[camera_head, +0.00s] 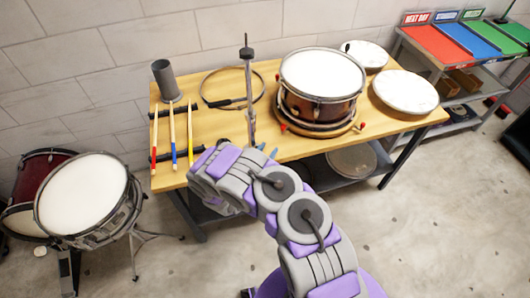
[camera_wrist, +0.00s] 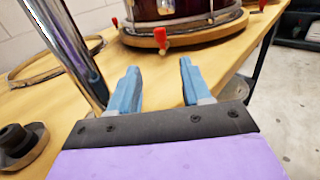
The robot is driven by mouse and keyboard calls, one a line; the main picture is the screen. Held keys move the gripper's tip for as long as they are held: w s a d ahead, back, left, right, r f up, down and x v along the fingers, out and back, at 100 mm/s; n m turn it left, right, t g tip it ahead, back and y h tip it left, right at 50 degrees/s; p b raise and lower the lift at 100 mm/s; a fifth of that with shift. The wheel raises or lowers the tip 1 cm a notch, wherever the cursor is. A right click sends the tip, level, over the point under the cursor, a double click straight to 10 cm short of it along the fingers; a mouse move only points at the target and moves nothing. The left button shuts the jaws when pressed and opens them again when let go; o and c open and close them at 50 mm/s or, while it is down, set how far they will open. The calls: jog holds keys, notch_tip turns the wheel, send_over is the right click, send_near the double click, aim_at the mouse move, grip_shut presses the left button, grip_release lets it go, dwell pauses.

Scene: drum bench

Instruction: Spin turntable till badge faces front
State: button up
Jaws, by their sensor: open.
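The round wooden turntable (camera_head: 318,127) lies on the bench, with red pegs around its rim. A dark red snare drum (camera_head: 318,103) with a white head sits upright on it. In the wrist view the turntable (camera_wrist: 190,38) edge is ahead, with a red peg (camera_wrist: 161,39) facing me and the drum (camera_wrist: 168,10) partly cut off at the top. My gripper (camera_wrist: 157,85) is open and empty, its two blue fingers pointing toward the turntable but apart from it. In the head view my arm mostly hides the gripper. I cannot make out a badge on the drum.
A metal stand (camera_head: 249,98) rises close to the left of my gripper. A hoop (camera_head: 213,88), sticks (camera_head: 173,135) and a grey cup (camera_head: 166,81) are on the bench's left. White drum heads (camera_head: 405,91) lie at right. Bare bench (camera_wrist: 225,60) shows before the turntable.

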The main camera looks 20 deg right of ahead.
jog(key=shift+v, duration=0.9)
jog(key=shift+c, duration=0.2)
